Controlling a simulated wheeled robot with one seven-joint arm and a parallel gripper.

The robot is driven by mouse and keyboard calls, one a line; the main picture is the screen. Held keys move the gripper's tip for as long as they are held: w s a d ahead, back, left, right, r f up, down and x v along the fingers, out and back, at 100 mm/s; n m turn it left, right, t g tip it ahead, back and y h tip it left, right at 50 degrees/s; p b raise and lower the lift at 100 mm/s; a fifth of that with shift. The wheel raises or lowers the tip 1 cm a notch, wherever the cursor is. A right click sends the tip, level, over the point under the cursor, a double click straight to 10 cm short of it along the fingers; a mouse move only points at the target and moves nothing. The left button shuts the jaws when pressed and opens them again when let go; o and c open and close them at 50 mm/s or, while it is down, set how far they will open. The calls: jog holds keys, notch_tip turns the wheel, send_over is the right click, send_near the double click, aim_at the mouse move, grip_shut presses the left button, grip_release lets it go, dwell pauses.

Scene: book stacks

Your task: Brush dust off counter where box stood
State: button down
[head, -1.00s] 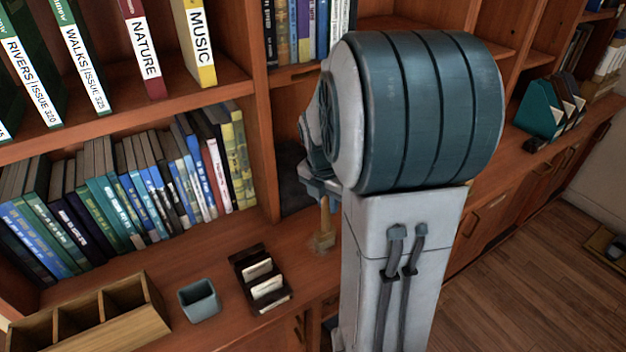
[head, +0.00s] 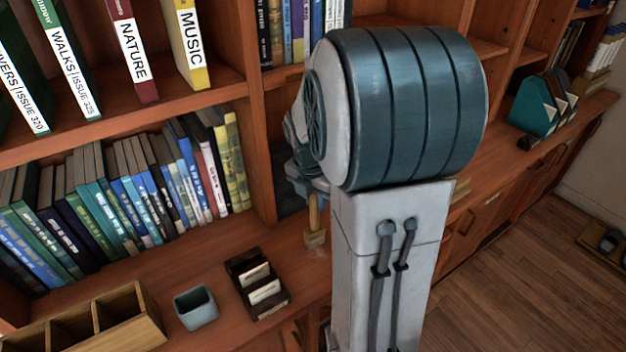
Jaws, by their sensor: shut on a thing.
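A small brush (head: 314,238) with a wooden handle and pale bristles points down at the wooden counter (head: 222,262). Its bristles are at or close to the counter top; I cannot tell if they touch. My gripper (head: 313,194) is shut on the brush handle, partly hidden behind my own arm. A faint pale patch shows on the counter beside the bristles, perhaps dust. My arm hides the counter to the right of the brush. No box is clearly identifiable; only a small yellowish edge (head: 461,188) shows past my arm.
Left of the brush stand a dark card holder (head: 243,266), a grey-blue cup (head: 195,307) and a wooden compartment tray (head: 125,323). Shelves of books (head: 125,195) rise behind. A teal file holder (head: 533,106) stands on the far right counter. Bare floor (head: 530,270) lies right.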

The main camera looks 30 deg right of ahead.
jog(key=shift+d, duration=0.4)
notch_tip(320, 180, up, 4)
jog(key=shift+a+f+p, duration=0.1)
jog(key=shift+f+p, duration=0.15)
jog(key=shift+p, duration=1)
jog(key=shift+r+p, duration=1.9)
jog(key=shift+r, duration=0.35)
